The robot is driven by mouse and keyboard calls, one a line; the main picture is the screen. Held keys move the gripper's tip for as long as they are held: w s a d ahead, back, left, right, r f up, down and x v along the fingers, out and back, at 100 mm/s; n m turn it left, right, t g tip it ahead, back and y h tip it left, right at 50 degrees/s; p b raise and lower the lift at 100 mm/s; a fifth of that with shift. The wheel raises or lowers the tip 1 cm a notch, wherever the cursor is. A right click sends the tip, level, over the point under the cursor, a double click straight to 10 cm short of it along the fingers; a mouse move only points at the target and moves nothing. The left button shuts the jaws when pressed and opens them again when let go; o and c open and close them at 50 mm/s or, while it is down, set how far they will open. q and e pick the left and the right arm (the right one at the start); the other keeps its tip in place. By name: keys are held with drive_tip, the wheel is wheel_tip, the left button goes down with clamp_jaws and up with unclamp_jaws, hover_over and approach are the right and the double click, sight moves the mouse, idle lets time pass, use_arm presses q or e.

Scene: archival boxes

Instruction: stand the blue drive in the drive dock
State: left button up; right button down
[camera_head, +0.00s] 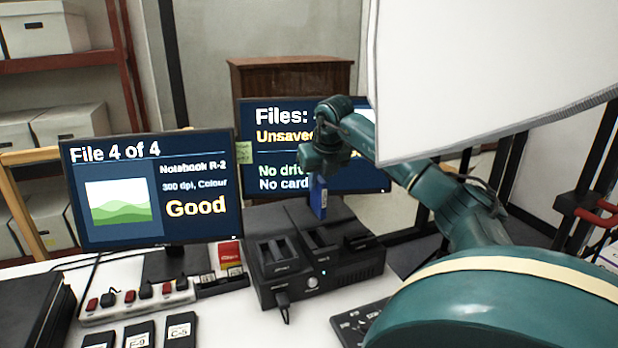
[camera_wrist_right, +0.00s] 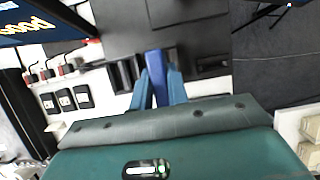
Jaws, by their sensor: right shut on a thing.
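My right gripper (camera_head: 320,174) is shut on the blue drive (camera_head: 319,198), which hangs upright below it. In the right wrist view the drive (camera_wrist_right: 154,66) shows between the two fingers (camera_wrist_right: 158,84). The black drive dock (camera_head: 318,262) stands on the white table, with slots along its top. The drive appears just above the dock's middle slot (camera_head: 320,239), with its lower end apart from the dock; the exact alignment is hard to tell. The left gripper is out of view.
Two monitors stand behind, one at the left (camera_head: 152,190) and one behind the gripper (camera_head: 275,150). A power strip (camera_head: 135,302) and several labelled black drives (camera_head: 138,336) lie left of the dock. A keyboard (camera_head: 358,322) lies at front right. A large white panel (camera_head: 480,70) fills the upper right.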

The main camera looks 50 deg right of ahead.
sight(318, 217)
drive_tip(key=shift+f+b, duration=0.55)
drive_tip(key=shift+f, duration=0.1)
drive_tip(key=shift+f+b, duration=0.9)
drive_tip(key=shift+b, duration=0.05)
drive_tip(key=shift+f+b, duration=1.7)
drive_tip(key=shift+f, duration=0.5)
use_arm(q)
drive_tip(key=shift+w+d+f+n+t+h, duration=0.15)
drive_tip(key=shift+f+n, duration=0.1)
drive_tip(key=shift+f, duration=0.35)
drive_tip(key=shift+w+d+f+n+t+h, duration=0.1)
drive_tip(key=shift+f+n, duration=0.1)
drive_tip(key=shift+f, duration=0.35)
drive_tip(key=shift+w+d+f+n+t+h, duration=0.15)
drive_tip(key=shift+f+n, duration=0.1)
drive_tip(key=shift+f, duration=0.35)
use_arm(e)
drive_tip(key=shift+f, duration=0.55)
use_arm(q)
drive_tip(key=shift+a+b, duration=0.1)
drive_tip(key=shift+b, duration=0.2)
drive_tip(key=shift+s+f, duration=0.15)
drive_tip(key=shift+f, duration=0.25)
use_arm(e)
drive_tip(key=shift+f, duration=0.3)
use_arm(q)
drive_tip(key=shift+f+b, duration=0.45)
drive_tip(key=shift+b, duration=0.15)
use_arm(e)
drive_tip(key=shift+f, duration=0.7)
